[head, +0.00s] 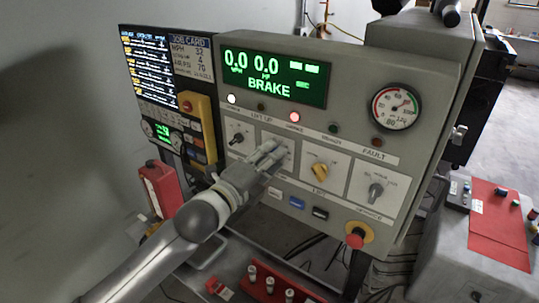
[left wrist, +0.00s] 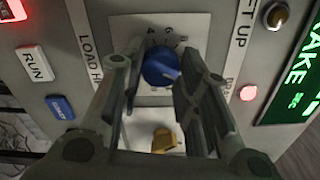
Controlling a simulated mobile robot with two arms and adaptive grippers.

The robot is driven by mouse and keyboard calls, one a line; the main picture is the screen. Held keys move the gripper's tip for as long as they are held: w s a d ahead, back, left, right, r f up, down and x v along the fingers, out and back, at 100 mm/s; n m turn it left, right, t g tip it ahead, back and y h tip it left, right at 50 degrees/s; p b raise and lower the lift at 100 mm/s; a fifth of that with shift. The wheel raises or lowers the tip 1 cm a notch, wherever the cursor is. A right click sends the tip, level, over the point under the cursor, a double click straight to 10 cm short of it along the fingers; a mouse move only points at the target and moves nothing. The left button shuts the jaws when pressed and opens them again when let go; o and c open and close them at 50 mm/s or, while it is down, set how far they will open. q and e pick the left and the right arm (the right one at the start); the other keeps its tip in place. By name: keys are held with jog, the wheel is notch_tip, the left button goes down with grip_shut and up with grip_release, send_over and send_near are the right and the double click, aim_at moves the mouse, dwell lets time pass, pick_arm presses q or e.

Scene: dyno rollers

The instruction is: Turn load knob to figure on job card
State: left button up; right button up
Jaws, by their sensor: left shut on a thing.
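My left gripper (head: 274,152) reaches up from the lower left to the second dial plate of the grey console and is shut on the load knob. In the left wrist view the blue load knob (left wrist: 160,68) sits between the fingers of the gripper (left wrist: 152,80), on a white plate with numbers, a 4 and a 6 among them. A "LOAD H" label runs beside it. Where its pointer stands I cannot read surely. In the head view the gripper hides the knob. The job card (head: 190,58) at upper left shows small lines, with 32, 4 and 70 legible. My right gripper is not in view.
The green display (head: 272,75) reads 0.0, 0.0 and BRAKE. A yellow knob (head: 319,171) and a grey knob (head: 376,190) are right of the gripper. A red emergency button (head: 355,239) sits below. A round gauge (head: 394,106) is at upper right.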

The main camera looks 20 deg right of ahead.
pick_arm(q)
jog(key=n+p, duration=0.6)
jog(key=n, duration=2)
jog(key=shift+w, duration=0.1)
jog(key=shift+n, duration=0.4)
jog(key=o, duration=1)
jog(key=shift+a, duration=0.1)
jog(key=v, duration=1.2)
